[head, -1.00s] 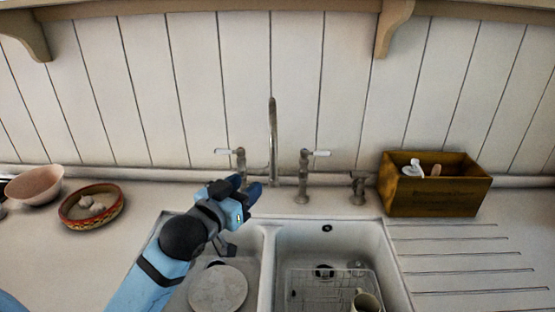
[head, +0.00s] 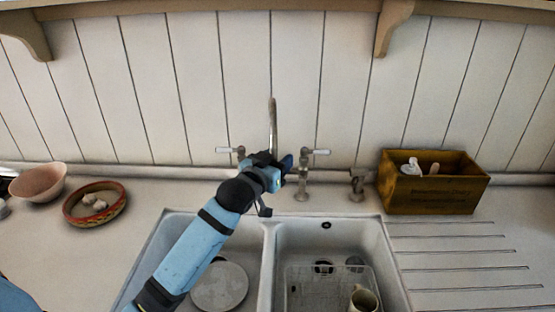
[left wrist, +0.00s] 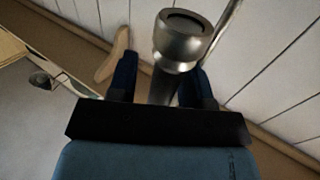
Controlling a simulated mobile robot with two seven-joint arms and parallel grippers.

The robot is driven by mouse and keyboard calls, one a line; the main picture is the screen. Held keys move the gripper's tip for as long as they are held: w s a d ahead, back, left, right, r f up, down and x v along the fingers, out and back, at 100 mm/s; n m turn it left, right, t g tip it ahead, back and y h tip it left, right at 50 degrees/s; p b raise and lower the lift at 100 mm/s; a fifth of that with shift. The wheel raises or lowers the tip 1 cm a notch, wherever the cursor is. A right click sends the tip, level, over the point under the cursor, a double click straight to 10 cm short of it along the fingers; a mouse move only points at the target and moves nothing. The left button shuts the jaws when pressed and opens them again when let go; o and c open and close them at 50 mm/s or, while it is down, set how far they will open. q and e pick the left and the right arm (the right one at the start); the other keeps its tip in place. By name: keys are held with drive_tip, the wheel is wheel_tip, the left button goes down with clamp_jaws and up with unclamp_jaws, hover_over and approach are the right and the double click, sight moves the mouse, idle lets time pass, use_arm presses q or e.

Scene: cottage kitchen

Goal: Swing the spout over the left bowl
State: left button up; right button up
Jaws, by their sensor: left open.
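The metal spout (head: 273,125) rises behind the sink, roughly in line with the divider between the two bowls; its lower part is hidden by my gripper. The left bowl (head: 243,245) is partly covered by my arm and holds a round pale disc (head: 220,286). My left gripper (head: 283,166) is at the spout, in front of the tap. In the left wrist view the spout's round end (left wrist: 183,38) shows between the two dark blue fingers (left wrist: 158,85), which stand apart on either side of it; whether they touch it I cannot tell. My right gripper is out of view.
Tap handles stand left (head: 230,151) and right (head: 315,152) of the spout. The right bowl (head: 345,236) holds a wire rack (head: 310,285) and a mug (head: 364,299). A wooden box (head: 434,194) stands right; a pink bowl (head: 40,182) and patterned dish (head: 95,215) stand left.

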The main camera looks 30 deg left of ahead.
use_arm(q)
clamp_jaws()
